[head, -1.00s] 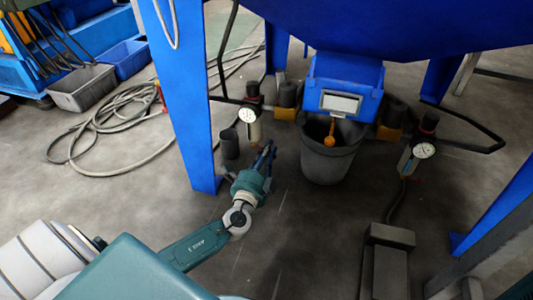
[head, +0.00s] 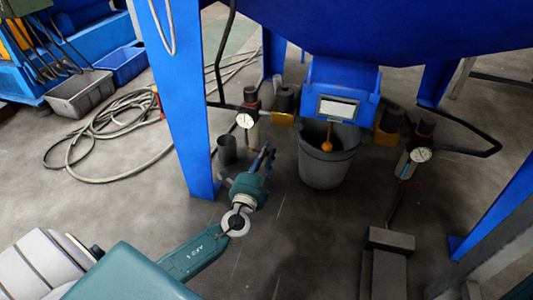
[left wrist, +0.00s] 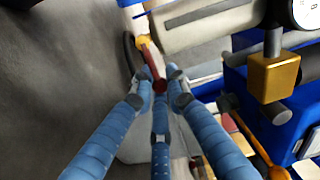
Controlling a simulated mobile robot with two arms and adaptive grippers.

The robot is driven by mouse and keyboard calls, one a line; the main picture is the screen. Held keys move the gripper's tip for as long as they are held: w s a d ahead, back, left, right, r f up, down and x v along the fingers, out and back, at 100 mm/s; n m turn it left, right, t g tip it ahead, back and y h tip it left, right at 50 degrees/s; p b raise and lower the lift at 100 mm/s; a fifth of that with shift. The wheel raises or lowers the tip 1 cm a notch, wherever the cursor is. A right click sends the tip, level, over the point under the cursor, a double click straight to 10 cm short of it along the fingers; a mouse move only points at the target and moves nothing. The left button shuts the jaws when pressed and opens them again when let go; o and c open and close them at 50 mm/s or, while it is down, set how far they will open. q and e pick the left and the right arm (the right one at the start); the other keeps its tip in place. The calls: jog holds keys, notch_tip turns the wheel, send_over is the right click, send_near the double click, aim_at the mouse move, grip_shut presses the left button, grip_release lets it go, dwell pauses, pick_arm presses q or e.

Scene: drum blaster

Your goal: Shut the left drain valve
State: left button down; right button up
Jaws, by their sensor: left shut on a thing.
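The left filter unit (head: 252,133), with a round white gauge (head: 245,120), hangs beside the blue leg. My left gripper (head: 267,153) is just below and right of it. In the left wrist view, the drain valve's red lever (left wrist: 151,62) has a yellow part at its far end and runs down between the blue fingertips of my left gripper (left wrist: 159,80). The fingers are closed in around the lever's near end. The exact contact is partly hidden by the fingers. My right gripper is not in view.
A dark bucket (head: 325,160) stands right of my gripper, under the blue hopper (head: 390,25). A small dark cup (head: 227,150) and the blue leg (head: 180,100) are close on the left. A second filter unit (head: 408,165) hangs at right. A hose (head: 100,140) lies coiled on the floor.

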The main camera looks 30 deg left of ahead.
pick_arm(q)
jog(key=c, duration=1.7)
grip_release()
jog(key=v, duration=1.2)
